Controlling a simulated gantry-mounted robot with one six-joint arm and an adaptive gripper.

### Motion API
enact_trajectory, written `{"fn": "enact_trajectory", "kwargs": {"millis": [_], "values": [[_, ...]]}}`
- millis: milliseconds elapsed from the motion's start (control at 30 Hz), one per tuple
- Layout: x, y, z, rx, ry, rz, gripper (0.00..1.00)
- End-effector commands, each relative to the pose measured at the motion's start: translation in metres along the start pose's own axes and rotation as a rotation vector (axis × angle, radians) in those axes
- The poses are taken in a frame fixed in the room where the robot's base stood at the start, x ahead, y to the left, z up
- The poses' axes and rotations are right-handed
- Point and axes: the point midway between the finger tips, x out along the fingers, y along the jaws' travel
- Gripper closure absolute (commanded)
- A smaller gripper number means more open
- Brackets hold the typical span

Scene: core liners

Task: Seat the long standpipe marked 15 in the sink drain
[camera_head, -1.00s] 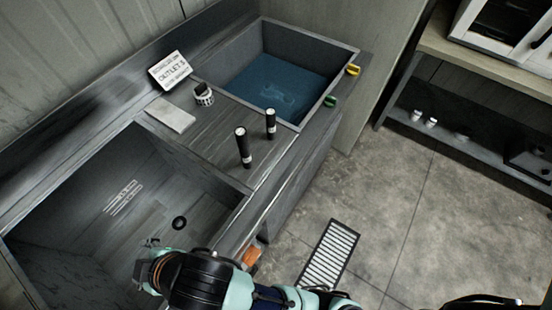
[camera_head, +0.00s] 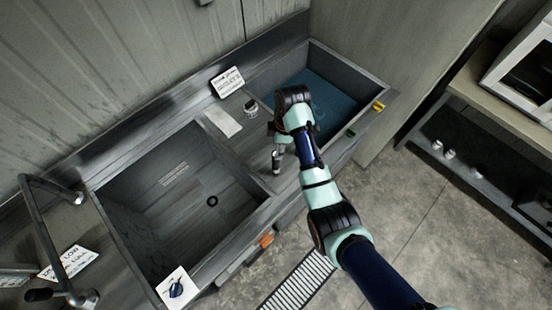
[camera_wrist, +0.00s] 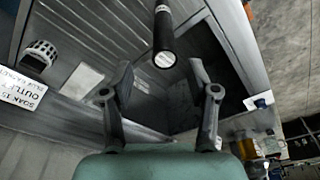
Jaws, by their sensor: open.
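A black standpipe (camera_head: 276,161) with a pale label band stands on the deck between the two basins. In the wrist view the standpipe (camera_wrist: 163,32) shows just beyond my fingertips; its label is too small to read. My gripper (camera_wrist: 161,64) is open and empty, its fingers spread on either side of the pipe's near end but short of it. In the head view my gripper (camera_head: 281,140) is close to the pipe, partly covered by my wrist. The second standpipe is not visible, likely behind my arm. The drain (camera_head: 212,201) is a dark ring in the left basin's floor.
The right basin (camera_head: 315,92) holds blue water. A pale sign (camera_head: 227,82), a flat plate (camera_head: 222,122) and a small patterned cup (camera_head: 251,108) are on the deck behind. Yellow (camera_head: 378,106) and green pieces sit on the right basin's rim.

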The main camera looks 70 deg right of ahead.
Motion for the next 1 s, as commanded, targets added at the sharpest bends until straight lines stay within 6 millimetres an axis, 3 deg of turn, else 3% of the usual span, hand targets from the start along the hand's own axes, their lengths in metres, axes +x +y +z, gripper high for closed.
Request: {"fn": "enact_trajectory", "kwargs": {"millis": [133, 267, 533, 800, 1000], "values": [[0.02, -0.001, 0.0, 0.0, -0.001, -0.003, 0.41], [0.025, -0.001, 0.0, 0.001, 0.0, 0.0, 0.41], [0.068, -0.006, 0.0, 0.0, 0.0, -0.001, 0.41], [0.074, -0.006, 0.0, 0.0, 0.0, 0.002, 0.41], [0.074, -0.006, 0.0, 0.001, 0.0, 0.002, 0.72]]}}
